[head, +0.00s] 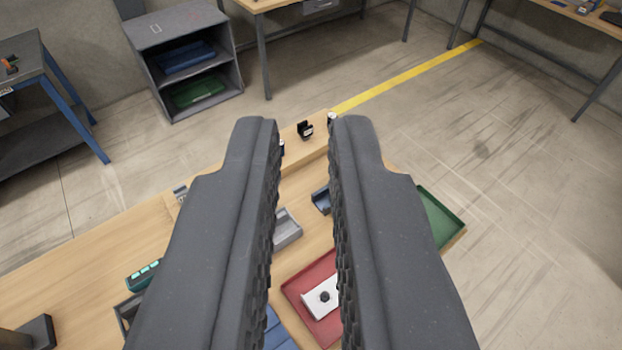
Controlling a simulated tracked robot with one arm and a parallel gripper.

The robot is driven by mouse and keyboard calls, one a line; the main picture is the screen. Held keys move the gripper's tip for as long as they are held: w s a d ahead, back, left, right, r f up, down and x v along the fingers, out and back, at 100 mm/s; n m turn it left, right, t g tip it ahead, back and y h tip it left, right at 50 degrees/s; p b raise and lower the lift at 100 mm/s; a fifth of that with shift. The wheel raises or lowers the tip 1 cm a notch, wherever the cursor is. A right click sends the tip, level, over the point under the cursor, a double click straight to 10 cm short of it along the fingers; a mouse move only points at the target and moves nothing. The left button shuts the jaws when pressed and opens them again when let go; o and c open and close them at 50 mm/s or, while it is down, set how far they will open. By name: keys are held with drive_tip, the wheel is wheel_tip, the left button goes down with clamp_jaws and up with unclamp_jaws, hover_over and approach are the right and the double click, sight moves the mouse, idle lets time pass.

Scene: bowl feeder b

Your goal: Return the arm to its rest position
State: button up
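My gripper (305,135) fills the middle of the head view, with its two dark grey fingers pointing away over a wooden workbench (75,255). The fingers are apart with a clear gap between them, and nothing is held in the gap. The fingers hide parts of the bench and of the things on it. The rest of my arm does not show clearly.
On the bench are a red tray (297,283) with a white block (318,297), a green tray (440,218), a grey holder (287,231) and a teal-marked device (143,274). A grey shelf unit (180,28) stands behind. Open floor (500,150) lies to the right.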

drive_tip(key=shift+f, duration=0.1)
wheel_tip(320, 180, down, 9)
drive_tip(key=b, duration=0.9)
drive_tip(key=shift+f, duration=0.1)
